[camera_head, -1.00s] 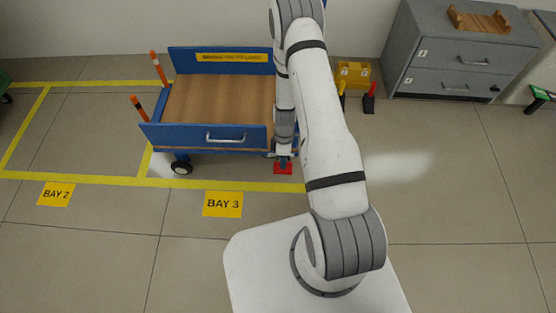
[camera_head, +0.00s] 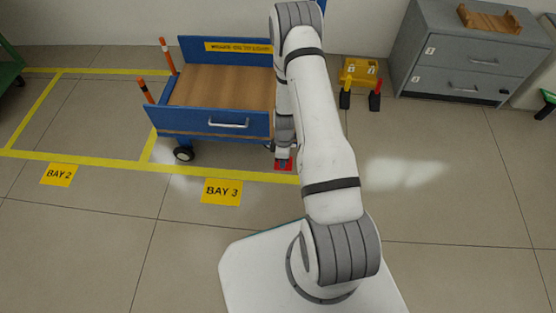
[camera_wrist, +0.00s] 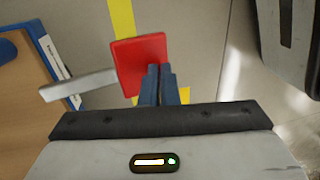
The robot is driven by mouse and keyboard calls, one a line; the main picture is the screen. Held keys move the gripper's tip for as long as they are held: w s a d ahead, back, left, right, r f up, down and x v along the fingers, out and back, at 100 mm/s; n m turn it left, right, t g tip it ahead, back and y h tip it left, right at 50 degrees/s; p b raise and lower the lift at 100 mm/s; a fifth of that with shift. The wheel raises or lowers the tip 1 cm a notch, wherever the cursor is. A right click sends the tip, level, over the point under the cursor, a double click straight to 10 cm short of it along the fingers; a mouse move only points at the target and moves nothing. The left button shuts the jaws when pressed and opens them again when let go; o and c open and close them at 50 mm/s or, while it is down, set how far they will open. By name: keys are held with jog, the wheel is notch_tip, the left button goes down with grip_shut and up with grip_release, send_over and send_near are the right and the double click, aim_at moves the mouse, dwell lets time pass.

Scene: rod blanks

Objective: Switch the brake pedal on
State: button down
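The brake pedal is a red plate (camera_head: 288,167) low at the right front of the blue cart (camera_head: 177,131). In the wrist view the red pedal (camera_wrist: 136,58) lies just beyond the fingertips, slightly left. My gripper (camera_wrist: 160,70) has its blue fingers close together with nothing visible between them. The fingertips overlap the pedal's lower right corner in the picture; I cannot tell whether they touch it. In the head view my arm hides the cart's right end and part of the pedal.
A silver handle (camera_head: 229,123) is on the cart's front panel; a pale bar (camera_wrist: 78,86) juts near the pedal in the wrist view.

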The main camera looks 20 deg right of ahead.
jog(key=shift+s+a+f+b, duration=0.15)
jog(key=shift+f+b, duration=0.35)
jog(key=shift+f, duration=0.45)
jog(key=shift+s+f, duration=0.1)
jog(key=s+a+r+p, duration=0.1)
jog(key=s+r+p, duration=0.2)
jog(key=r, duration=1.1)
jog(key=p, duration=0.3)
jog(key=shift+s+a, duration=0.2)
jog(key=shift+a, duration=0.05)
